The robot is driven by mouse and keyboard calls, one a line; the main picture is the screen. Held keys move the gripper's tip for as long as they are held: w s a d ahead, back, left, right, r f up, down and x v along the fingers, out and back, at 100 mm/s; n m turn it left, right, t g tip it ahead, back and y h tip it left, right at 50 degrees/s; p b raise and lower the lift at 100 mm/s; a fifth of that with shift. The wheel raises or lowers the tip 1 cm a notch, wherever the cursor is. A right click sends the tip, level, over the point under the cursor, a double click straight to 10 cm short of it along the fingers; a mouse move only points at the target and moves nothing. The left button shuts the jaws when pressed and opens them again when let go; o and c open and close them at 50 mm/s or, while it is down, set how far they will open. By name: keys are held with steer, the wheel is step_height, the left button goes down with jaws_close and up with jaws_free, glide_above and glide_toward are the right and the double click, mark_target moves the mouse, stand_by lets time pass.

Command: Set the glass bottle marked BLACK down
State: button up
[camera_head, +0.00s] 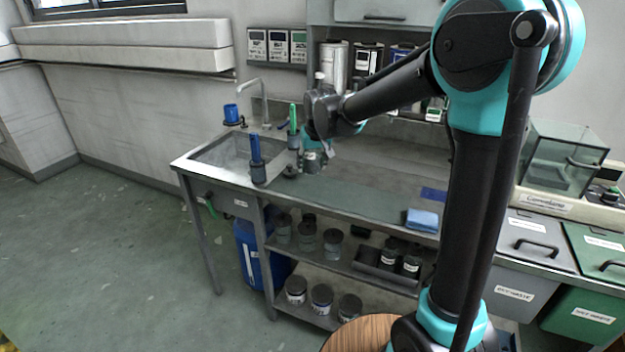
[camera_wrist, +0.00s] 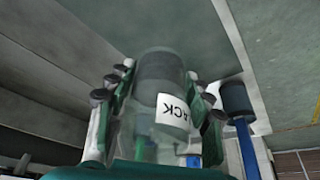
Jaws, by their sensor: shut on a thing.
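The glass bottle marked BLACK (camera_wrist: 172,110) is between the fingers of my gripper (camera_wrist: 160,84) in the wrist view. It is clear with a dark grey end and a white label, on which only "ACK" can be read. My gripper (camera_head: 314,150) is shut on it. In the head view the gripper is low over the sink bench (camera_head: 365,199), just right of the sink basin (camera_head: 225,153). The bottle is small and partly hidden by the gripper there. I cannot tell whether its base touches the bench top.
Close left of the gripper stands a blue-handled tool (camera_head: 256,149) in a dark holder; a blue handle also shows in the wrist view (camera_wrist: 246,146). A green-handled tool (camera_head: 293,120) stands just behind. A blue cloth (camera_head: 422,220) lies right. The bench between is mostly clear.

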mark_target(312, 187)
steer(key=shift+f, duration=2.9)
steer(key=shift+f, duration=0.1)
steer(key=o, duration=1.6)
steer(key=v, duration=1.2)
